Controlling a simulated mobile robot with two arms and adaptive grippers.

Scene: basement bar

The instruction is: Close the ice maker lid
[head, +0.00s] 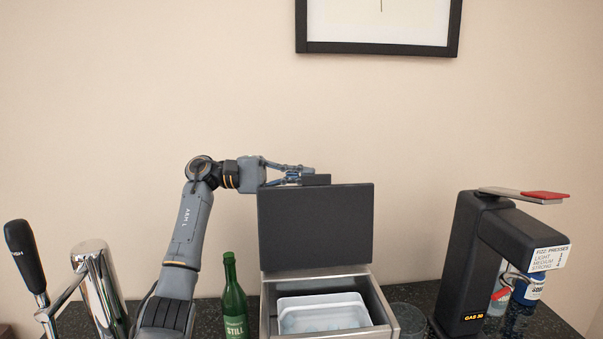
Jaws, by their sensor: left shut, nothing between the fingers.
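The ice maker (380,301) is a metal box on the dark counter. Its dark grey lid (316,228) stands raised, almost upright, at the back of the box. A white bin (322,314) with pale contents shows inside the open top. My left gripper (309,175) is shut and empty at the top edge of the lid, reaching in from the left. Its fingertips are partly hidden behind the lid's upper edge, and I cannot tell whether they touch it. My right gripper is not in view.
A green bottle (234,300) stands close left of the ice maker. A chrome tap (101,287) with a black handle is farther left. A glass (409,319) and a black soda machine (478,262) stand right. A framed picture (379,47) hangs above on the wall.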

